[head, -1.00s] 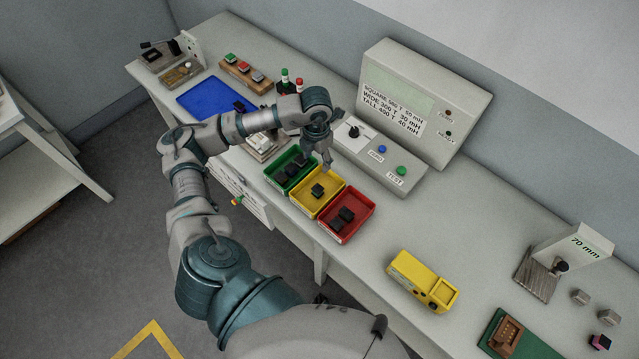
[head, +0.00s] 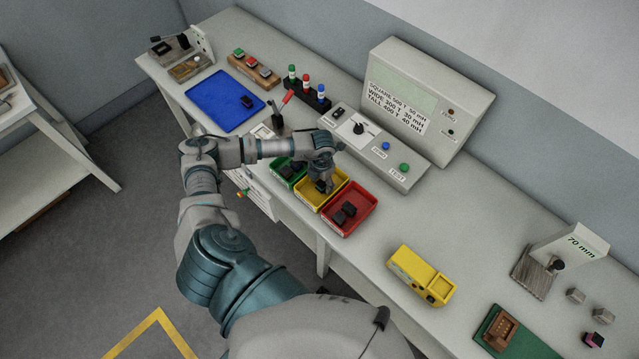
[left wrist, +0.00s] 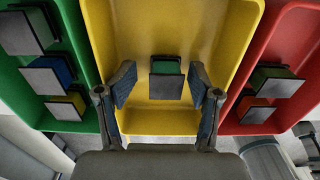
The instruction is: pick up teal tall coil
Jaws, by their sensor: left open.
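A dark-topped coil with a teal-green side (left wrist: 166,70) lies in the yellow bin (left wrist: 222,30); it looks like the teal tall coil. My left gripper (left wrist: 163,88) is open and empty, its fingers on either side of this coil in the left wrist view. Contact is not visible. In the head view my left gripper (head: 323,184) is over the yellow bin (head: 308,197) and partly hides the coil. Another coil with a greenish side (left wrist: 270,76) lies in the red bin (left wrist: 308,50). My right gripper is not in view.
The red bin (head: 374,201) adjoins on the right, the green bin (head: 273,171) on the left; both hold coils. A tester box (head: 350,135) stands behind. A yellow device (head: 412,268) sits to the right, with clear table between.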

